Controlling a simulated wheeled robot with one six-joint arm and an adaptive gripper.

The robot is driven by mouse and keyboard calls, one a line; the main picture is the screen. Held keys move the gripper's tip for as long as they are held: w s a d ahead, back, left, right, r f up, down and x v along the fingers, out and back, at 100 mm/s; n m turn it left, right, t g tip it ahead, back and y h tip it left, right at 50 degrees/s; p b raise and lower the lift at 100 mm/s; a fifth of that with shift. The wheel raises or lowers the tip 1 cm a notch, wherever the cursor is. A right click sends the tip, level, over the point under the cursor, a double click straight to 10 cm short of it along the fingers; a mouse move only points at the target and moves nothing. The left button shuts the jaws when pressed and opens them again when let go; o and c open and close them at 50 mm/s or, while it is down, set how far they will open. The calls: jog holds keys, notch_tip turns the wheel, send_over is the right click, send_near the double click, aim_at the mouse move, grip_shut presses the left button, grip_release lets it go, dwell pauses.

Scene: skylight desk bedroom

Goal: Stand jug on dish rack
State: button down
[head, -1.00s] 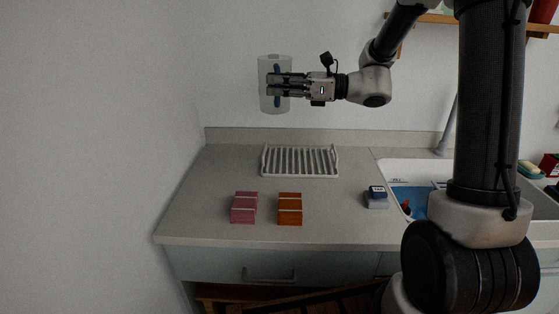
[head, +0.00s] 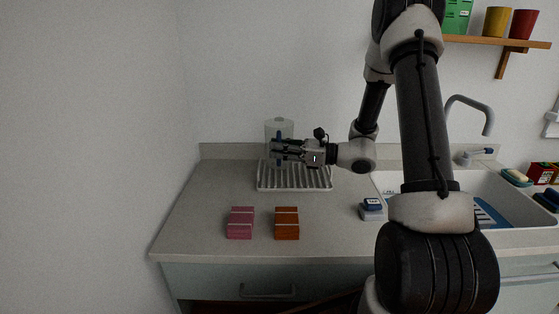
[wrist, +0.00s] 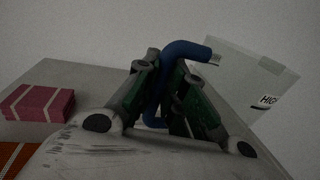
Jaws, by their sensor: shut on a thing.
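The jug (head: 279,128) is a clear, pale cylinder with a blue handle. In the head view it is upright over the left part of the white dish rack (head: 310,185); whether its base touches the rack is hidden. My gripper (head: 280,148) comes from the right and is shut on the jug's handle. In the wrist view the fingers (wrist: 165,95) close around the blue handle (wrist: 184,52), and the jug's translucent body (wrist: 240,75) leans to the right in the picture with a dark label on it.
A pink box (head: 240,223) and an orange box (head: 287,223) lie on the counter (head: 200,215) in front of the rack. A blue-and-white item (head: 371,209) stands near the sink (head: 500,190). A shelf (head: 500,41) with pots is at upper right. Counter left of the rack is clear.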

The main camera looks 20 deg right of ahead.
aim_at(279, 161)
jog(key=shift+f, duration=1.75)
jog(key=c, duration=1.5)
grip_release()
